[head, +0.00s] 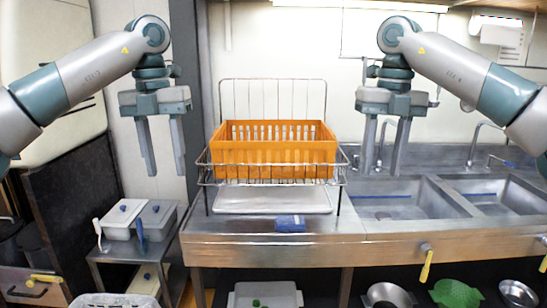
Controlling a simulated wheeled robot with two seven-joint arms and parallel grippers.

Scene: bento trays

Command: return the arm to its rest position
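My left gripper (165,158) hangs in the air at the left with its fingers pointing down. Its two fingers are apart and nothing is between them. My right gripper (384,158) hangs at the right at a similar height, also pointing down. Its fingers are apart and empty. In the picture it lies in front of the wall and the back edge of the sink counter. Neither gripper appears to touch anything. Both arms come in from the sides at the upper part of the view.
An orange crate (275,158) sits on a wire rack (342,182) between the grippers. Below are a pale tray (255,201) and a blue cloth (290,223). Steel sinks (405,203) are at the right. Lidded containers (155,218) stand on a low table at the left.

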